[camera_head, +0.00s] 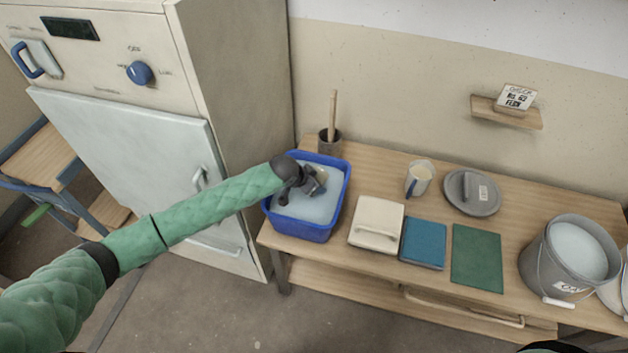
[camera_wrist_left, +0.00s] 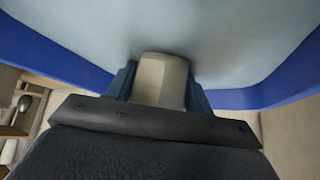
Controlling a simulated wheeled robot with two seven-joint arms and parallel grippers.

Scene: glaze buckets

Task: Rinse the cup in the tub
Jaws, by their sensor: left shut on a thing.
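The blue tub (camera_head: 302,229) stands at the left end of the bench and holds pale, cloudy water. My left gripper (camera_head: 313,182) reaches down into the tub. In the left wrist view, its fingers are shut on a pale beige thing (camera_wrist_left: 160,80), whose far end meets the water. Most of that thing is hidden, so I cannot tell for sure whether it is a cup. My right gripper is not in view.
A dark pot (camera_head: 330,147) with a wooden stick stands behind the tub. A cream box (camera_head: 376,222), a blue tile (camera_head: 423,243), a green tile (camera_head: 477,257), a grey lid (camera_head: 473,191) and a grey bucket (camera_head: 553,260) stand to the right. A tall cream cabinet (camera_head: 240,110) is at the left.

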